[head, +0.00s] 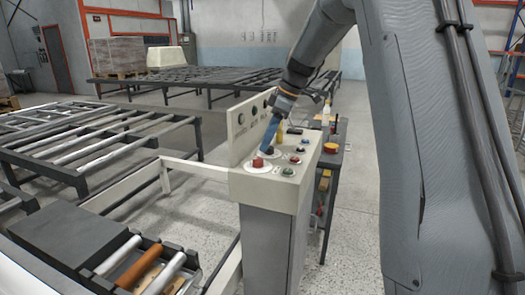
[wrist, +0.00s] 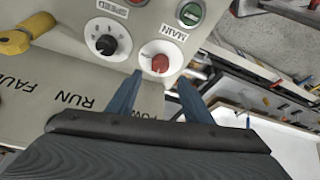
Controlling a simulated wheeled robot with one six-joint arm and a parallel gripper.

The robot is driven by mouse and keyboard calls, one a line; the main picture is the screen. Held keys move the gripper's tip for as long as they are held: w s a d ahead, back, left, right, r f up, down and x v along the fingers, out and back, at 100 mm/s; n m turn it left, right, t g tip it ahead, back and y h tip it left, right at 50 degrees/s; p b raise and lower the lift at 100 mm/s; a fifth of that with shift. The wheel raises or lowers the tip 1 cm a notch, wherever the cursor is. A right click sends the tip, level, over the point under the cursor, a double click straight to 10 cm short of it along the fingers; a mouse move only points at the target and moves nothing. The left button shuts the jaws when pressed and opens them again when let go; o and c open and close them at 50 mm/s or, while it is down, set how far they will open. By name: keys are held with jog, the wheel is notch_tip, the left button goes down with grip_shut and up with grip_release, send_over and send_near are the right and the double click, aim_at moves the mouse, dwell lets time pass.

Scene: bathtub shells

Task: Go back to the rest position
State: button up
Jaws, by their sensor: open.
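My gripper (head: 268,142) hangs over the sloped top of a cream control console (head: 285,195), its blue fingers pointing down. In the wrist view its two fingers (wrist: 160,77) are apart, with nothing held between them. A red knob on a white dial (wrist: 159,62), labelled MAIN, lies just beyond the fingertips and between them. In the head view the red knob (head: 258,162) is close below the fingers. I cannot tell whether a finger touches it. A black SPEED knob (wrist: 106,44) is beside it.
A green button (wrist: 190,14) and a yellow handle (wrist: 25,35) are near the fingers. The console's upright back panel (head: 243,122) stands close to the gripper. A dark bench (head: 335,165) with tools is behind right. Metal frame tables (head: 85,140) stand left; floor shows between them.

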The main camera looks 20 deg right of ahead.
jog(key=shift+s+d+r, duration=0.1)
jog(key=shift+d+r, duration=0.05)
jog(key=shift+r, duration=0.4)
jog(key=s+a+f+m+h, duration=0.1)
jog(key=s+f+m, duration=0.3)
jog(key=s, duration=0.7)
jog(key=s+a+f+m+g+h, duration=0.1)
jog(key=s+f+m, duration=0.4)
jog(key=s, duration=0.7)
jog(key=s+a+f+m+h+p, duration=0.1)
jog(key=s+f+m, duration=0.3)
jog(key=s, duration=0.7)
notch_tip(320, 180, down, 2)
jog(key=shift+s+a+f+m+g+h, duration=0.2)
jog(key=shift+s+a+m+g+h, duration=0.15)
jog(key=shift+h, duration=0.25)
jog(key=shift+d, duration=0.1)
